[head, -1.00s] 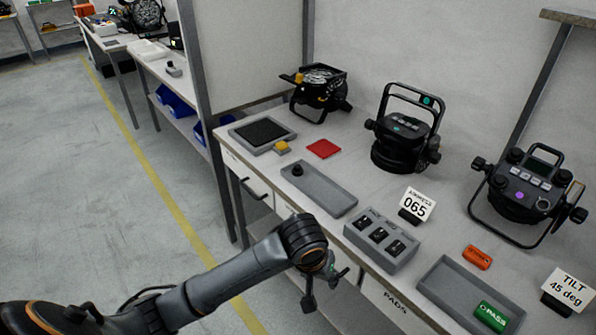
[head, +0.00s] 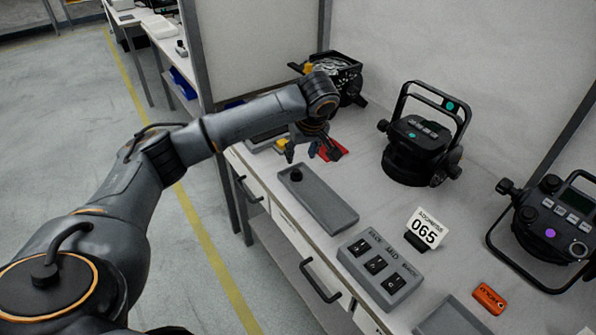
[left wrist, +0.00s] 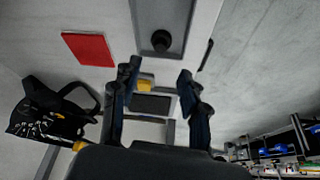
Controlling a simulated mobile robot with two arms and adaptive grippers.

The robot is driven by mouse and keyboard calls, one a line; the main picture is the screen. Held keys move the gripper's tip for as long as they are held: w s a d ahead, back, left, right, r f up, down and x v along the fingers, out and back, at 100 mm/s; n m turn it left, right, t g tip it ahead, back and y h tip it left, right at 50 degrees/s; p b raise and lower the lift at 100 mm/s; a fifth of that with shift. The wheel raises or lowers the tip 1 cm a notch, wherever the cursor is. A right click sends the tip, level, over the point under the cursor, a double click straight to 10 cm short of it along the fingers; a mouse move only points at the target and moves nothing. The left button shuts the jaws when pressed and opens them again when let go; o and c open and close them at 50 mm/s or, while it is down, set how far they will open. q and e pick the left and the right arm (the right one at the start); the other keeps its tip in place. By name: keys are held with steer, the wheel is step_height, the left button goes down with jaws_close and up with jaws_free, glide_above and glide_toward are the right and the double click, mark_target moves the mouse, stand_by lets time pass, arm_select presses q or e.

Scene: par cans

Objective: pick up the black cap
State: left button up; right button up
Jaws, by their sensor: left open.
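The black cap (head: 296,174) is a small dark round knob standing at the far left end of a shallow grey tray (head: 325,205) on the bench. In the left wrist view the cap (left wrist: 161,40) shows at the top middle, inside the tray, beyond the fingertips. My left gripper (head: 312,153) is open and empty, pointing down above the bench just behind the tray's far end. In the left wrist view its fingers (left wrist: 159,76) are spread wide, with the cap apart from them. My right gripper is not in view.
A red pad (left wrist: 88,48) and a yellow block (left wrist: 146,84) lie close to my left gripper. A stage lamp (head: 340,78) stands behind it, another (head: 415,145) to the right. A grey box with labelled slots (head: 380,270) and a 065 card (head: 427,230) are nearer.

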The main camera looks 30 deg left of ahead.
mark_target(297, 171)
arm_select(q)
steer(key=x, duration=0.3)
steer(key=shift+w+f, duration=0.15)
steer(key=shift+f, duration=0.05)
steer(key=shift+x, duration=0.95)
steer(key=x, duration=0.3)
steer(key=shift+a+f, duration=0.2)
steer(key=shift+f, duration=0.1)
steer(key=shift+a+f, duration=0.1)
steer(key=shift+f, duration=0.25)
steer(key=shift+c, duration=0.3)
steer(key=c, duration=0.5)
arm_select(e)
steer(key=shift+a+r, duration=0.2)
